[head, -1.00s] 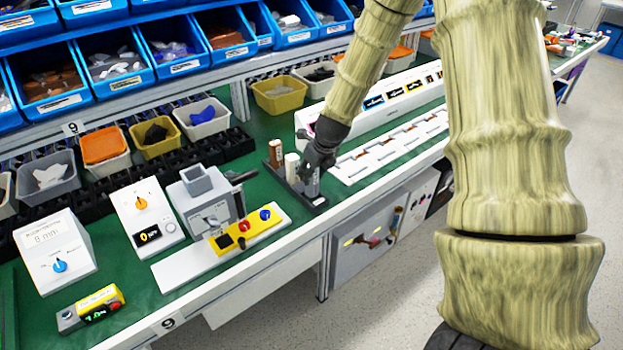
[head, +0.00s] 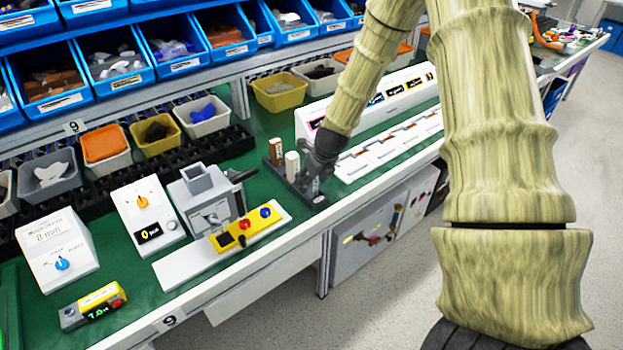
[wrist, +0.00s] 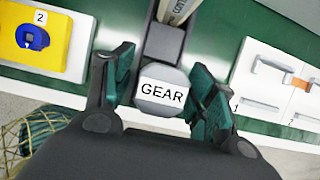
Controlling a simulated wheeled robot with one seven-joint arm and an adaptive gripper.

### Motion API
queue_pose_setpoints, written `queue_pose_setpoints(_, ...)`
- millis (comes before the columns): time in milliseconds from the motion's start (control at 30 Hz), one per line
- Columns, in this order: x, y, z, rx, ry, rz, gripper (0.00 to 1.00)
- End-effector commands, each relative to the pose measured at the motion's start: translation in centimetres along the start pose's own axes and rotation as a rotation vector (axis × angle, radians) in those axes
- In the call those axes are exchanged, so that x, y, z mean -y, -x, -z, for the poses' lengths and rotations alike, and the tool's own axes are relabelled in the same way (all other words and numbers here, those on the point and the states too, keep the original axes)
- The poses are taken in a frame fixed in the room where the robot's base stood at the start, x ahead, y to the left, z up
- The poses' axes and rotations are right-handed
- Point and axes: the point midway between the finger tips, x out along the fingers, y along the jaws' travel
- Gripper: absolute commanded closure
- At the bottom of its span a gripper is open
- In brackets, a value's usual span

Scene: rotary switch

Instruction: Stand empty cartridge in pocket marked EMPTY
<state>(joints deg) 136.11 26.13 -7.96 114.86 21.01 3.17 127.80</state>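My gripper (wrist: 163,92) is at a grey cartridge top labelled GEAR (wrist: 162,90), with one teal finger on each side. The fingers look very close to it, but I cannot tell whether they press on it. In the head view my gripper (head: 316,172) is low over the right end of a dark rack (head: 290,182) and hides most of this cartridge. A brown cartridge (head: 277,151) and a whitish one (head: 292,165) stand in the rack to the left. A pale cartridge with partly readable lettering (wrist: 178,10) shows at the wrist view's top edge. No EMPTY mark is readable.
A white tray with numbered places (head: 390,150) lies right of the rack. A yellow button box (head: 245,229) and a grey press-like device (head: 208,200) stand to its left. Bins line the back. The table's front edge is close to the rack.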

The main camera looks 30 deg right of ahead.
Motion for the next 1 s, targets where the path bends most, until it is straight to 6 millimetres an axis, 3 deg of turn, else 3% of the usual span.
queue_pose_setpoints(367,0.0,0.7,-0.2,0.002,0.000,0.001,0.43)
queue_pose_setpoints(1000,0.0,8.4,-0.1,0.001,0.002,0.001,0.43)
